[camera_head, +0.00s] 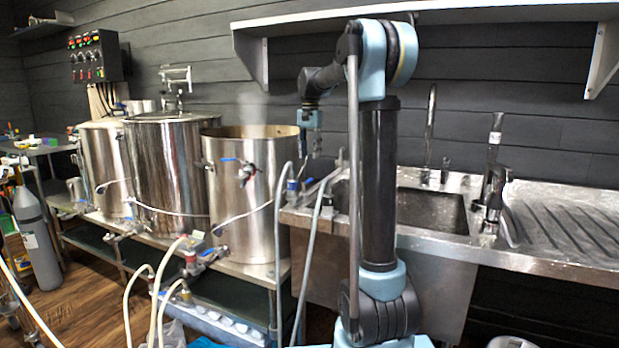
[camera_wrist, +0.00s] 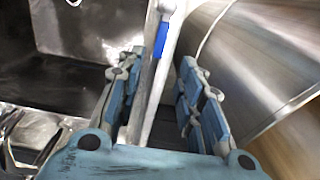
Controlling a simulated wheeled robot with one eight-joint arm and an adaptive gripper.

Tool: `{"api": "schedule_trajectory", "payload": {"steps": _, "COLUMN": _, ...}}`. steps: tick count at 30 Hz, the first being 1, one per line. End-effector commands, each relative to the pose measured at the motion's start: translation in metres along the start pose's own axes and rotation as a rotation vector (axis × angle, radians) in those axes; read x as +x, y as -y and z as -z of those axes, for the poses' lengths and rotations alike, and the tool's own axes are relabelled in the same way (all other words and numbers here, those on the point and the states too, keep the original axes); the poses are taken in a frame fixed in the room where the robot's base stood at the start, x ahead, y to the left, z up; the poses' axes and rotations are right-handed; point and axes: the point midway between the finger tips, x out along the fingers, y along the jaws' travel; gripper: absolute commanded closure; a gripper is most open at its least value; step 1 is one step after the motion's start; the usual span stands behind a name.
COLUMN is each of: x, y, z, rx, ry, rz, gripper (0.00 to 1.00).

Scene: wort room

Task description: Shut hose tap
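A hose tap with a blue lever (camera_wrist: 164,40) shows in the wrist view, on a pale metal hose or pipe that runs between my fingers. In the head view a tap with a blue handle (camera_head: 294,184) stands at the left edge of the sink bench. My gripper (camera_wrist: 163,72) is open, with one finger on each side of the pipe and the lever just beyond the fingertips. No finger clearly touches the lever.
An open steel kettle (camera_head: 252,214) stands close to the left of the tap; its curved wall (camera_wrist: 262,55) fills the right of the wrist view. The sink (camera_head: 432,211) lies to the right. Hoses (camera_head: 163,290) hang in front of the kettle stand. A shelf (camera_head: 440,14) is overhead.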

Motion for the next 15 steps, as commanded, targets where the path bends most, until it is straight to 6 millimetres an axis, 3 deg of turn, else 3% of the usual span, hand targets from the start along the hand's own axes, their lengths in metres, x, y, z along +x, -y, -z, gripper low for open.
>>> {"api": "schedule_trajectory", "payload": {"steps": 9, "x": 0.056, "y": 0.0, "z": 0.0, "rx": 0.0, "ry": 0.0, "rz": 0.0, "gripper": 0.66}}
{"api": "schedule_trajectory", "payload": {"steps": 15, "x": 0.083, "y": 0.0, "z": 0.0, "rx": 0.0, "ry": 0.0, "rz": 0.0, "gripper": 0.66}}
